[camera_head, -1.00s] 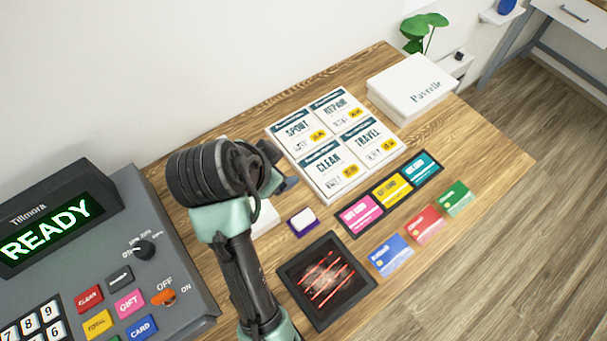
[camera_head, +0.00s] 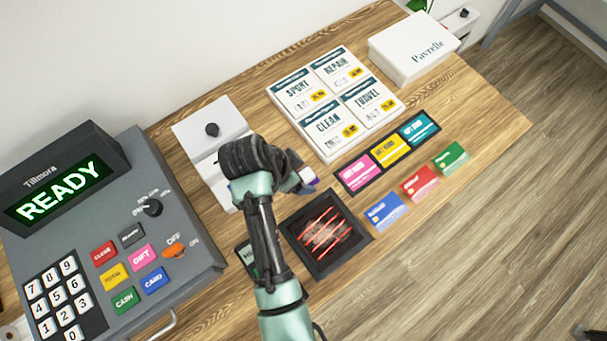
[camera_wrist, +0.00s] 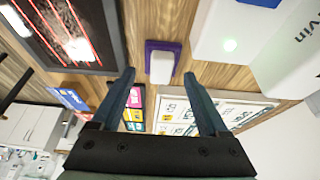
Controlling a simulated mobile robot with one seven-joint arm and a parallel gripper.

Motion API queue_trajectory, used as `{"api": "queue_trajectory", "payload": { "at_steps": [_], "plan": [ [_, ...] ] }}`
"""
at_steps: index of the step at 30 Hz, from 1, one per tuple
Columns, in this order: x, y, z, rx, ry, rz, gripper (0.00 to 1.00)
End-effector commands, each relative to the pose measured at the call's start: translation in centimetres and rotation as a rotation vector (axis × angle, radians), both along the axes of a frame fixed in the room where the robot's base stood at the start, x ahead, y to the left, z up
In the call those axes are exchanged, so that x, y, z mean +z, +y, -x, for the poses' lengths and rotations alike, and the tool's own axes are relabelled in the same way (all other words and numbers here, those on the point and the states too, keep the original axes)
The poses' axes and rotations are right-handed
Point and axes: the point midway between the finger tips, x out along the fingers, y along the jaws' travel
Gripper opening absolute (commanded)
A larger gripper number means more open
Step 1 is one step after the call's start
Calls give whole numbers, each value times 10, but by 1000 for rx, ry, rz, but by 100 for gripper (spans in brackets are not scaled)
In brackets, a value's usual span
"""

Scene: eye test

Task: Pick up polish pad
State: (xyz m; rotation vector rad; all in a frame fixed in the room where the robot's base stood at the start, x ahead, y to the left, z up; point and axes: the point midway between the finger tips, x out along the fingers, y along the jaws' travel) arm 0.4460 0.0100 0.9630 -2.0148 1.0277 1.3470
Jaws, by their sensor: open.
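The polish pad, a small block with a white top and purple base, lies on the wooden counter; in the wrist view (camera_wrist: 162,62) it shows fully. In the head view (camera_head: 313,180) only its right part shows, as my gripper hides the rest. My gripper (camera_wrist: 159,76) is open and empty. In the wrist view its two dark fingertips stand on either side of the pad's near end, with a gap to each side. I cannot tell how high the fingertips are above the counter.
A scanner (camera_head: 326,235) lies close to the pad. Gift cards (camera_head: 388,150), bank cards (camera_head: 419,185), a price board (camera_head: 338,102) and a white box (camera_head: 412,52) lie to the right. A white device with a black knob (camera_head: 211,130) and the cash register (camera_head: 107,235) stand left.

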Motion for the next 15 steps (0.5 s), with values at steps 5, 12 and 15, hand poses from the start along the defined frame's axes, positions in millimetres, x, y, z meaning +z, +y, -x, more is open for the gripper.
{"api": "queue_trajectory", "payload": {
  "at_steps": [5,12,15],
  "plan": [
    [-20,-8,-7,-2,2,0,78],
    [-30,-10,-9,0,-2,-1,78],
    [-29,-10,-9,0,-2,-1,78]
  ]
}}
